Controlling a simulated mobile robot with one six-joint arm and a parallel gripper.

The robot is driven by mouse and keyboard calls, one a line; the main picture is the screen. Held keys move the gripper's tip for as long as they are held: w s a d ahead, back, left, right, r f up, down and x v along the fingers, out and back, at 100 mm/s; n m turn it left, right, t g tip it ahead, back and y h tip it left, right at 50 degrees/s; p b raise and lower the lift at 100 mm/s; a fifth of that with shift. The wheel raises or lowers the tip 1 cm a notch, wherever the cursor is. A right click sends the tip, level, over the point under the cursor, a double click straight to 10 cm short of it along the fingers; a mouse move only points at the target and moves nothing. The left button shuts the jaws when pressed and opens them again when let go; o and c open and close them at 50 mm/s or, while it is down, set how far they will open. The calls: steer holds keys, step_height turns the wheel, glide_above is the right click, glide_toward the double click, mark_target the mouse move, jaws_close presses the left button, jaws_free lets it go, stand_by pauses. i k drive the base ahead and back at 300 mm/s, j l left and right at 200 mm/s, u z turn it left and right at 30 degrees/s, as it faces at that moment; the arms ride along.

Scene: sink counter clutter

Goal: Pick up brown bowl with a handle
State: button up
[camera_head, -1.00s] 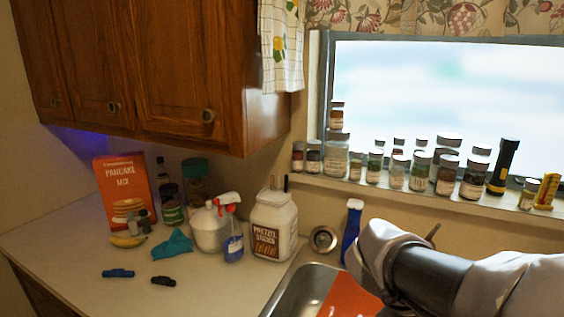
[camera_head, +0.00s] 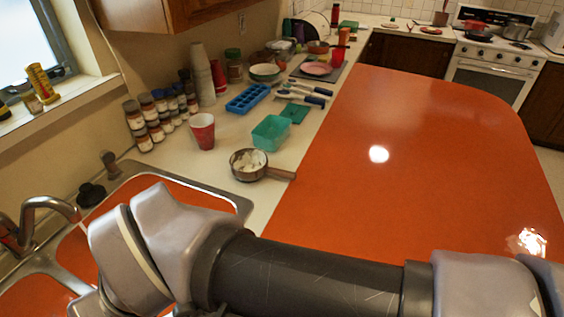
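The brown bowl with a handle (camera_head: 243,173) stands upright on the counter beyond the sink. Its handle (camera_head: 281,174) points right, to the counter's edge beside the orange surface. Something whitish lies inside it. My arm crosses the bottom of the view, nearer to me than the bowl and apart from it. My gripper is not visible.
A red cup (camera_head: 202,131) and a teal container (camera_head: 271,133) stand close behind the bowl. A blue tray (camera_head: 248,98) and several spice jars (camera_head: 140,128) are farther back. The sink (camera_head: 232,203) lies at left. The orange surface (camera_head: 420,150) is mostly clear.

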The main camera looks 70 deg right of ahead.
mark_target(247, 164)
steer(key=z, duration=1.9)
